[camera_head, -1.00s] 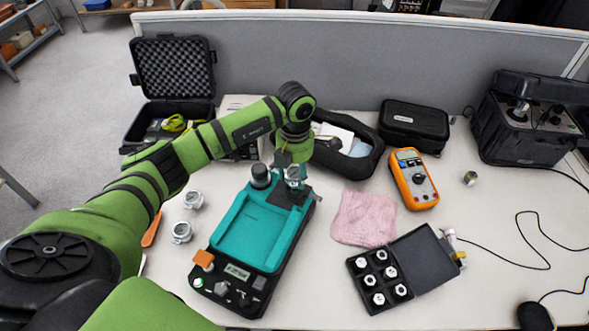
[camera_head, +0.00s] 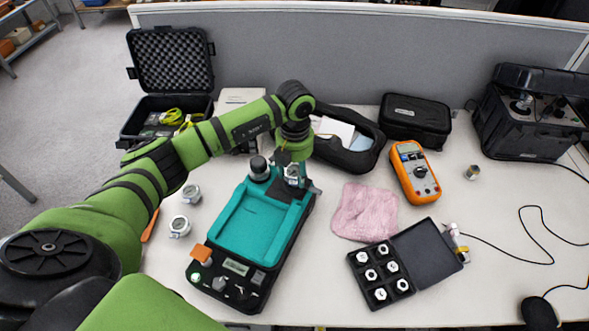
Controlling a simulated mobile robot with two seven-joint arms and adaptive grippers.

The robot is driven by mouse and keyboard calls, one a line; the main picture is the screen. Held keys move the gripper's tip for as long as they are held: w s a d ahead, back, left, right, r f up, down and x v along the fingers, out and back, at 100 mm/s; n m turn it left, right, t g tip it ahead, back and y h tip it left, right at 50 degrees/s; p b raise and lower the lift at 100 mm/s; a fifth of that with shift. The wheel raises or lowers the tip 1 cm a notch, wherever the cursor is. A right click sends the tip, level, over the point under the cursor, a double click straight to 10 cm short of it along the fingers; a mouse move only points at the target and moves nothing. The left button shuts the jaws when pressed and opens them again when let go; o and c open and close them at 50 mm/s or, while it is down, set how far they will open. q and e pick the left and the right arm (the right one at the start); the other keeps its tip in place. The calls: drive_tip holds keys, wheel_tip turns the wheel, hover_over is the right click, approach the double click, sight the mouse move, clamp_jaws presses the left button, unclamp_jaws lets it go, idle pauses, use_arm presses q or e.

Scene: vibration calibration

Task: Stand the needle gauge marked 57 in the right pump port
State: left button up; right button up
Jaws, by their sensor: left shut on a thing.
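The pump (camera_head: 258,222) is a teal and black unit in the middle of the table. Its left port at the far end carries a dark knob-like fitting (camera_head: 259,167). My left gripper (camera_head: 293,176) points down at the far right corner of the pump, shut on a small silvery gauge (camera_head: 292,171). The gauge is at the right port, partly hidden by the fingers; I cannot tell whether it is seated or just above, and its marking is unreadable. Two more round gauges, an upper one (camera_head: 191,194) and a lower one (camera_head: 179,227), lie left of the pump. My right gripper is out of view.
Right of the pump are a pink cloth (camera_head: 365,212), an open black case of white-topped fittings (camera_head: 432,255) and an orange multimeter (camera_head: 415,172). Black cases stand along the back. A small metal cylinder (camera_head: 472,172) stands at right. A cable crosses the right side.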

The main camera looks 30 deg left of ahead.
use_arm(q)
drive_tip(key=shift+f, duration=0.15)
drive_tip(key=o, duration=1.4)
drive_tip(key=shift+c, duration=0.2)
